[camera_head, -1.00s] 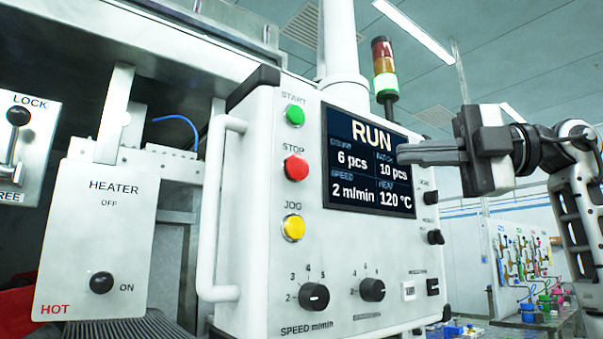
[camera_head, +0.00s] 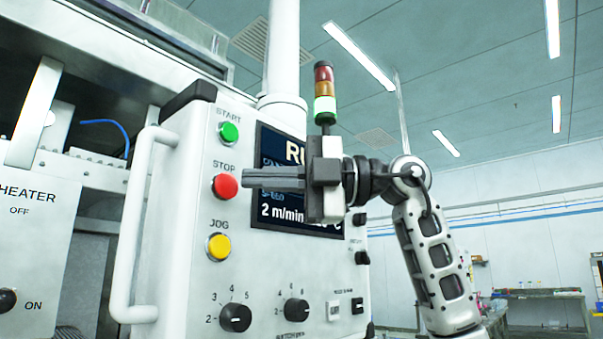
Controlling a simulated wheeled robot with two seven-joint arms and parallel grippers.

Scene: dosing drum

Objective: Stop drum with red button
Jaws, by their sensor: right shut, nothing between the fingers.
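The red STOP button (camera_head: 225,186) is on the white control panel (camera_head: 180,250), between the green START button (camera_head: 229,132) and the yellow JOG button (camera_head: 218,246). My right gripper (camera_head: 246,179) is shut and empty, its fingers pointing left. Its fingertips show at the right edge of the red button; I cannot tell whether they touch it. The gripper and wrist cover much of the display (camera_head: 275,214), where part of "RUN" and "2 m/min" can be read. My left gripper is not in view.
A white handle bar (camera_head: 131,230) runs down the panel's left side. Black knobs (camera_head: 236,318) sit below the buttons. The heater box (camera_head: 35,240) is at the left. A signal tower (camera_head: 324,90) with a green light lit stands behind the panel.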

